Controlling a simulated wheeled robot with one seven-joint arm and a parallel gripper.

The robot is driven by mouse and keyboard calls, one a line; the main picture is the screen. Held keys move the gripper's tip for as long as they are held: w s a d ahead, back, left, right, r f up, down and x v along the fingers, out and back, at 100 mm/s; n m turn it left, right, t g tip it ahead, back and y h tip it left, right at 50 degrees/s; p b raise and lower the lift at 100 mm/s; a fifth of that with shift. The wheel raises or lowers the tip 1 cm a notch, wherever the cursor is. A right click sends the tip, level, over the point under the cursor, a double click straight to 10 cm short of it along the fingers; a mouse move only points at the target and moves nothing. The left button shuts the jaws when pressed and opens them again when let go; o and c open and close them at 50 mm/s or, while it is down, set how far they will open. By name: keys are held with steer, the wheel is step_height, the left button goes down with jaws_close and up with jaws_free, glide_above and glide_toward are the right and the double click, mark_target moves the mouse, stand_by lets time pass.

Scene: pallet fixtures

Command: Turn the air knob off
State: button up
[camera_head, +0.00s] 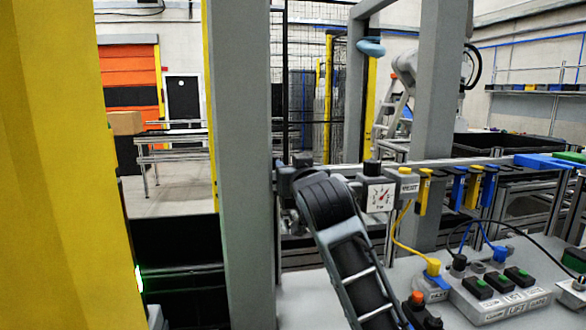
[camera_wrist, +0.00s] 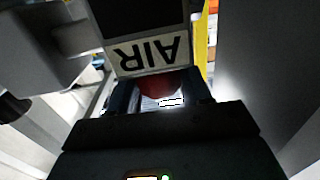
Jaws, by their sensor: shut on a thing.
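The air knob (camera_wrist: 160,88) is a red, rounded part just below a white AIR label (camera_wrist: 145,57), which reads upside down in the wrist view. My gripper (camera_wrist: 158,97) is shut on the knob, with a dark finger at each side of it. In the head view my gripper (camera_head: 287,182) is at the rail beside the grey post, and my arm hides the knob there. I cannot tell the knob's exact turn angle.
A pressure gauge (camera_head: 380,196) sits on the rail right of my arm. A grey post (camera_head: 240,150) stands close on the left. A box with green buttons (camera_head: 497,290) and cables lies on the table at lower right. Blue and yellow parts (camera_head: 459,188) hang from the rail.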

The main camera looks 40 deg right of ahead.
stand_by(0.4)
steer(key=o, duration=1)
steer(key=shift+c, duration=0.2)
steer(key=shift+s, duration=0.1)
steer(key=b+v, duration=0.2)
steer(key=v, duration=0.5)
steer(key=shift+s+a, duration=0.2)
steer(key=shift+a, duration=0.15)
